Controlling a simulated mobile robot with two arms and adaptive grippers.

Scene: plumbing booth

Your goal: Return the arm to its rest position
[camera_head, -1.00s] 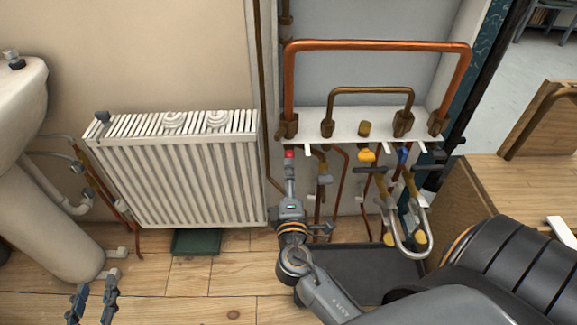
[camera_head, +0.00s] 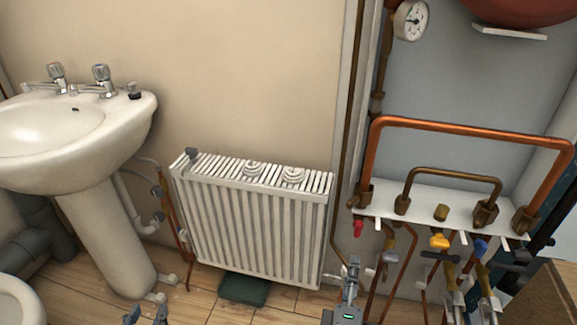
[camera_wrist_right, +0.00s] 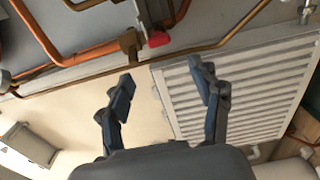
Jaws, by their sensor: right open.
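My right gripper (camera_wrist_right: 163,80) is open in the right wrist view, its two dark fingers well apart with nothing between them. In the head view my right gripper (camera_head: 350,272) is seen edge-on at the bottom, below the red valve handle (camera_head: 358,228), with a gap between them. The red handle also shows in the right wrist view (camera_wrist_right: 158,40), beyond the fingertips. My left gripper (camera_head: 146,316) shows only its two fingertips at the bottom edge of the head view. They are apart and no object is seen between them; the rest is cut off.
A white radiator (camera_head: 250,228) stands on the left of my right gripper. Copper pipes (camera_head: 460,137) and a white bracket (camera_head: 428,206) with several valves are on the right. A sink (camera_head: 80,120) is at the left. A green box (camera_head: 243,289) lies under the radiator.

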